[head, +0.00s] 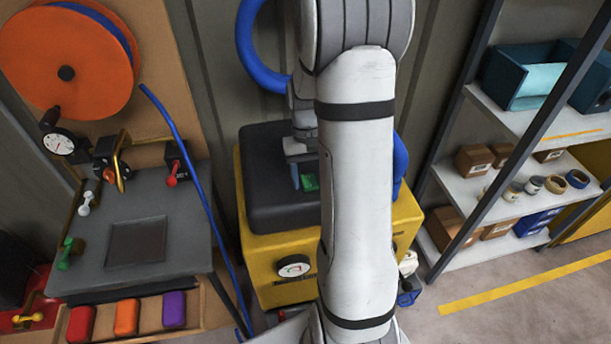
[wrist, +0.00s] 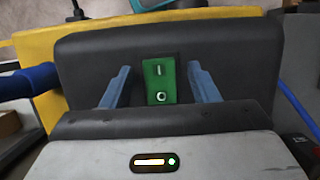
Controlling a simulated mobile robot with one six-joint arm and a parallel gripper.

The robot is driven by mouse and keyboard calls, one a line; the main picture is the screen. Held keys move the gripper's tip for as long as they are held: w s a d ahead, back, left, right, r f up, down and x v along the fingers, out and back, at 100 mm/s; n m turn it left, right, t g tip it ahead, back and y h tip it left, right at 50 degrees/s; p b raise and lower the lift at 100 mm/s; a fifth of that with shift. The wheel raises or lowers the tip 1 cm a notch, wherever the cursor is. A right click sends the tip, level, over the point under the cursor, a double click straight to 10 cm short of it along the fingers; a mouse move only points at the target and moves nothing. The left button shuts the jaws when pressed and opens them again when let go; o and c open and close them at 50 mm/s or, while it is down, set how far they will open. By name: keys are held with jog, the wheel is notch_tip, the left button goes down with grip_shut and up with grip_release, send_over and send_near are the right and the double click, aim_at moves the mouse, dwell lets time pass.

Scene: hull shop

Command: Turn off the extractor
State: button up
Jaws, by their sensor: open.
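The extractor is a yellow box (head: 270,252) with a dark grey top (head: 262,182), standing behind my arm in the head view. Its dark top (wrist: 222,58) fills much of the wrist view. On it is a green rocker switch (wrist: 160,82) marked I on the far half and O on the near half; it also shows in the head view (head: 310,183). My gripper (wrist: 160,78) is open and empty, with one blue-grey finger on each side of the switch. I cannot tell how far the fingertips are above the top. My arm hides part of the extractor.
A grey bench (head: 180,218) with valves, a gauge and levers stands left, below an orange hose reel (head: 66,68). A blue hose (head: 190,160) hangs between bench and extractor. A shelf rack (head: 520,120) with boxes and jars stands right. Floor (head: 470,325) is clear at lower right.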

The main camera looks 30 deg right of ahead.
aim_at(308, 177)
jog(key=b+v, duration=0.1)
jog(key=v, duration=0.6)
jog(key=shift+r, duration=0.35)
jog(key=shift+w, duration=0.15)
jog(key=s+a+r+n+t, duration=0.1)
jog(key=s+a+r+t, duration=0.2)
jog(key=s+a, duration=0.3)
jog(key=s+a+r+n+t+h, duration=0.1)
jog(key=s+a+r+n+t, duration=0.1)
jog(key=s+a, duration=0.5)
jog(key=shift+s+a+r+t, duration=0.15)
jog(key=shift+s+r+t, duration=0.5)
jog(key=shift+r, duration=0.3)
jog(key=shift+s+a+f, duration=0.1)
jog(key=shift+s+a, duration=0.15)
jog(key=shift+s, duration=0.1)
